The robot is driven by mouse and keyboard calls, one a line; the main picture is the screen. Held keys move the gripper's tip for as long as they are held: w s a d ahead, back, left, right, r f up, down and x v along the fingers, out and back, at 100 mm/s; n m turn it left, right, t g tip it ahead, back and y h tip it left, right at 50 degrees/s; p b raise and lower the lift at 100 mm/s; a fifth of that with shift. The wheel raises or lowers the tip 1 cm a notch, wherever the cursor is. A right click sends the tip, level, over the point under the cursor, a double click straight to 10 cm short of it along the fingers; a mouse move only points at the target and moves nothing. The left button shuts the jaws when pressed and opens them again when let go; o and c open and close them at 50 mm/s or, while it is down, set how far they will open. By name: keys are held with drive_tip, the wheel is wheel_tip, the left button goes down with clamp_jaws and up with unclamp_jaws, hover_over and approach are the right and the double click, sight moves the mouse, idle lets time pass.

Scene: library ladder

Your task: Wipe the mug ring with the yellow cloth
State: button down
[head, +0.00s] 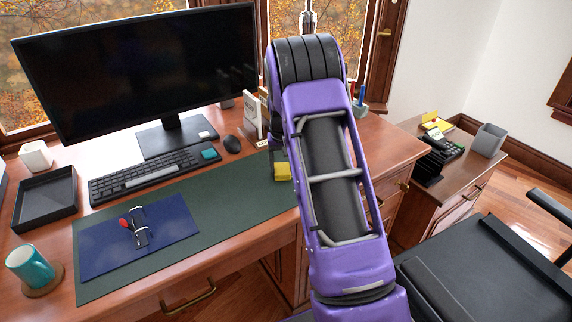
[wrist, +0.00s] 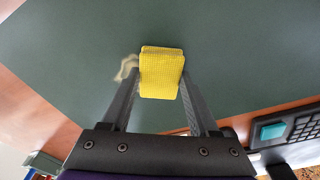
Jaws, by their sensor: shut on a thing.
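The yellow cloth (wrist: 162,72) is a folded, textured pad between the two fingers of my gripper (wrist: 160,84) in the wrist view. My gripper is shut on it, over the dark green desk mat (wrist: 235,50). In the head view the cloth (head: 283,172) shows at the mat's right end, beside my purple arm, which hides most of the gripper. A pale, curved mark (wrist: 127,66), which looks like the mug ring, lies on the mat just left of the cloth, partly behind the left finger. I cannot tell whether the cloth touches the mat.
A teal mug (head: 30,266) stands on a round coaster at the far left. A keyboard (head: 150,177), mouse (head: 232,144) and monitor (head: 140,70) are behind the mat. A blue folder (head: 175,225) with a dark item lies on the mat's left part. An office chair (head: 480,260) stands at right.

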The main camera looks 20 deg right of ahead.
drive_tip(key=shift+w+a, duration=0.15)
drive_tip(key=shift+w, duration=0.05)
drive_tip(key=shift+w+d+p, duration=0.1)
drive_tip(key=shift+w+d, duration=0.15)
drive_tip(key=shift+d, duration=1)
drive_tip(key=shift+w+d+p, duration=0.15)
drive_tip(key=shift+w+d, duration=0.05)
drive_tip(key=shift+d, duration=1.05)
drive_tip(key=shift+w+d+p, duration=0.1)
drive_tip(key=shift+w+d, duration=0.15)
drive_tip(key=shift+d, duration=1)
drive_tip(key=shift+s+a+f, duration=0.1)
drive_tip(key=shift+s+a, duration=0.1)
drive_tip(key=shift+a, duration=0.8)
drive_tip(key=shift+s+a, duration=0.2)
drive_tip(key=shift+a, duration=0.75)
drive_tip(key=shift+s+a, duration=0.2)
drive_tip(key=shift+a, duration=0.75)
drive_tip(key=shift+s+a, duration=0.15)
drive_tip(key=shift+a, duration=0.75)
drive_tip(key=shift+r, duration=0.2)
drive_tip(key=shift+d+r+p, duration=0.1)
drive_tip(key=shift+r+p, duration=1.6)
drive_tip(key=shift+r, duration=1.25)
drive_tip(key=shift+r+p, duration=0.95)
drive_tip(key=shift+r, duration=0.55)
